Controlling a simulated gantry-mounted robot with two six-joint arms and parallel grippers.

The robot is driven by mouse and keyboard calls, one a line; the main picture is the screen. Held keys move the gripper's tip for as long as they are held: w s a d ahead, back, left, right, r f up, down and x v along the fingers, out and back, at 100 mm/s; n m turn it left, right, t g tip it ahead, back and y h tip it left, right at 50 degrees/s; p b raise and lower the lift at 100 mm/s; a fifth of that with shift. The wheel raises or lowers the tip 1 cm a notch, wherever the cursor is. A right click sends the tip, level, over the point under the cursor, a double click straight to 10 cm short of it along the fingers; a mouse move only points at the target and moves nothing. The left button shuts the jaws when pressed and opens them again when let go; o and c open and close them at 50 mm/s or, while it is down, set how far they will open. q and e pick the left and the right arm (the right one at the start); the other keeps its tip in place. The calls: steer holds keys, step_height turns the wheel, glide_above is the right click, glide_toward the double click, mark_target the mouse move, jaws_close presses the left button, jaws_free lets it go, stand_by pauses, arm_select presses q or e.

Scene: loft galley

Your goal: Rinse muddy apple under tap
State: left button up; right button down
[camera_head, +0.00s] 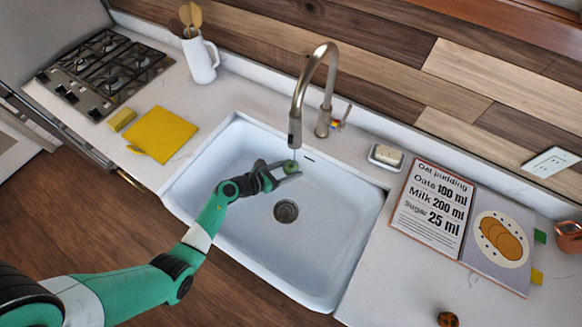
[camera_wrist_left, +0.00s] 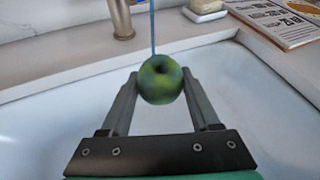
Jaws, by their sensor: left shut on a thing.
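The green apple (camera_head: 290,168) is held in my left gripper (camera_head: 279,170) above the white sink (camera_head: 330,262), below the spout of the metal tap (camera_head: 295,125). In the left wrist view the apple (camera_wrist_left: 160,80) sits between the two fingertips of the gripper (camera_wrist_left: 160,82). A thin bluish stream of water (camera_wrist_left: 153,30) comes down onto its top. The apple's skin looks green with darker and yellowish patches; I cannot tell how much mud is on it. My right gripper is not in view.
A soap dish (camera_head: 385,157) and an open recipe book (camera_head: 432,205) lie right of the sink. A yellow cloth (camera_head: 155,135), a sponge (camera_head: 122,119), a white jug (camera_head: 200,60) and a gas hob (camera_head: 105,72) are on the left. The drain (camera_head: 286,211) is uncovered.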

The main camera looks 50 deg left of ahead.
arm_select(q)
steer(key=shift+w+d, duration=0.1)
steer(key=shift+w, duration=0.05)
steer(key=shift+w+d, duration=0.2)
steer(key=shift+w, duration=0.25)
stand_by(0.3)
steer(key=shift+s+a, duration=0.3)
steer(key=shift+s, duration=0.25)
steer(key=s+d+p, duration=0.4)
steer(key=d, duration=0.3)
stand_by(0.5)
steer(key=shift+r, duration=0.1)
stand_by(1.1)
